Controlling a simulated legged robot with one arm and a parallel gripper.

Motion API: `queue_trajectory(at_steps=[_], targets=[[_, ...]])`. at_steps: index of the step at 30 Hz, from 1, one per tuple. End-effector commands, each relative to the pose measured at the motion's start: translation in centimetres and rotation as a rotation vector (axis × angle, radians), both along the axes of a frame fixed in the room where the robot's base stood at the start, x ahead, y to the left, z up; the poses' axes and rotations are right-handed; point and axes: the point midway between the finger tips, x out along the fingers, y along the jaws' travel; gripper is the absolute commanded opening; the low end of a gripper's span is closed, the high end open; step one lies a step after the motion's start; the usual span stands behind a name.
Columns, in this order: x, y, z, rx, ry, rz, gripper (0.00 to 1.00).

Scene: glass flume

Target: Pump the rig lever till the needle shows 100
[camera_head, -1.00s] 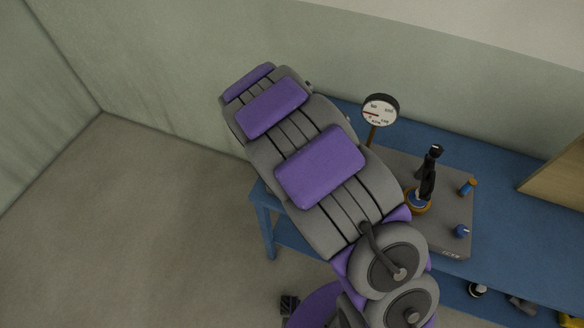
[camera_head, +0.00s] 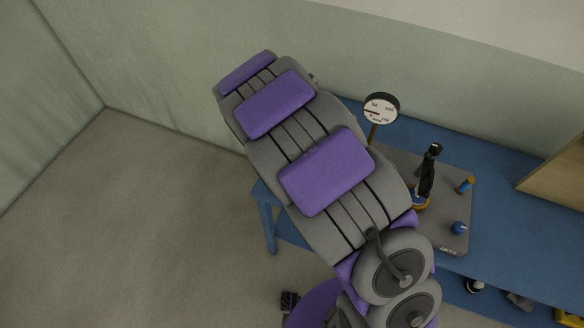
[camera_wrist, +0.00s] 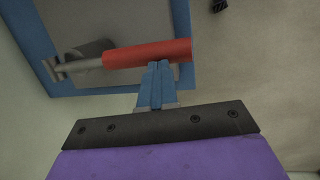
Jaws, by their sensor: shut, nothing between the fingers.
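The gauge (camera_head: 381,108) stands on a short brown post at the back of the rig plate (camera_head: 398,160) in the head view. Its white dial has a dark red needle towards the left side; the figures are too small to read. The rig lever shows in the wrist view as a red grip (camera_wrist: 150,53) on a grey metal rod (camera_wrist: 82,64). My gripper (camera_wrist: 158,66) is shut and empty, its blue fingertips right at the red grip's lower edge; I cannot tell whether they touch. My arm hides the lever and the gripper in the head view.
A wooden panel (camera_head: 560,180) stands at the far right. Small items lie below the bench.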

Motion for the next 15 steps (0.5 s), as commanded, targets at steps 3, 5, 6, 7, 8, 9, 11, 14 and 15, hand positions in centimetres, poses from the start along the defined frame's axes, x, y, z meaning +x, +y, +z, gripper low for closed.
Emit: queue_trajectory(at_steps=[3, 5, 6, 7, 8, 9, 11, 14, 15], targets=[[-0.3, 0.8, 2.8, 0.003, -0.005, 0.003, 0.0], [-0.4, 1.2, 4.0, 0.004, -0.006, 0.004, 0.0], [-0.5, 1.3, 4.7, 0.004, -0.006, 0.004, 0.0], [-0.6, 1.4, 5.3, 0.003, -0.006, 0.004, 0.0], [-0.8, 1.5, 5.8, 0.003, -0.006, 0.003, 0.0], [-0.9, 1.7, 6.4, 0.002, -0.007, 0.003, 0.0], [-1.0, 1.9, 7.1, 0.003, -0.008, 0.003, 0.0], [-1.2, 2.1, 7.8, 0.002, -0.005, 0.004, 0.0], [-1.2, 2.2, 8.0, 0.001, -0.004, 0.003, 0.0]])
